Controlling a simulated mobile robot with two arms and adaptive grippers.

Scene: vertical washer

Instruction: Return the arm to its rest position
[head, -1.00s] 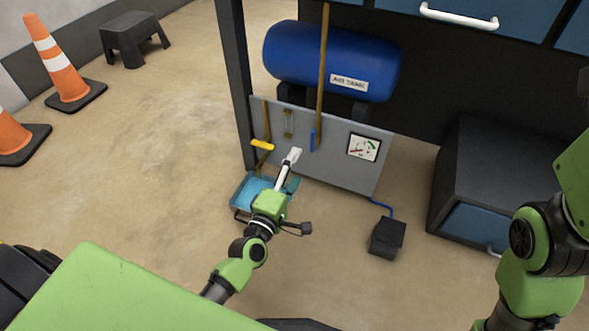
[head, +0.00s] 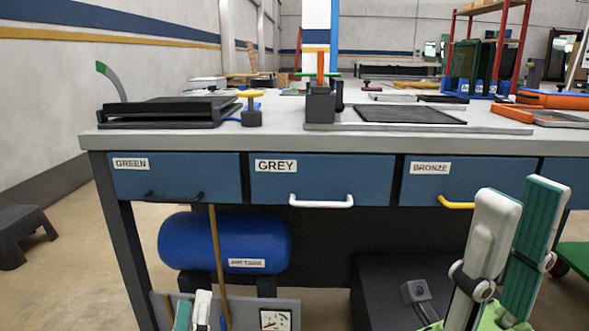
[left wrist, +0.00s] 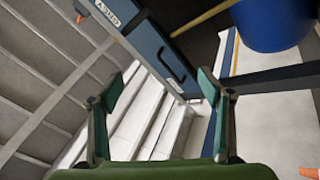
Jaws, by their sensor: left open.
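My left gripper (head: 192,311) shows only its fingertips at the bottom edge of the head view, in front of the grey panel below the bench. In the left wrist view my left gripper (left wrist: 160,90) is open, with its two green fingers wide apart and nothing between them. My right gripper (head: 522,210) stands upright at the lower right of the head view, in front of the bench. Its white and teal fingers are apart, with nothing between them. The left arm's links are hidden below the head view.
The workbench (head: 270,140) spans the head view, with closed blue drawers labelled GREEN (head: 205,178), GREY (head: 340,178) and BRONZE (head: 478,172). A blue air tank (head: 195,242) sits under it. A black stool (head: 22,232) stands at left. Floor between stool and bench is clear.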

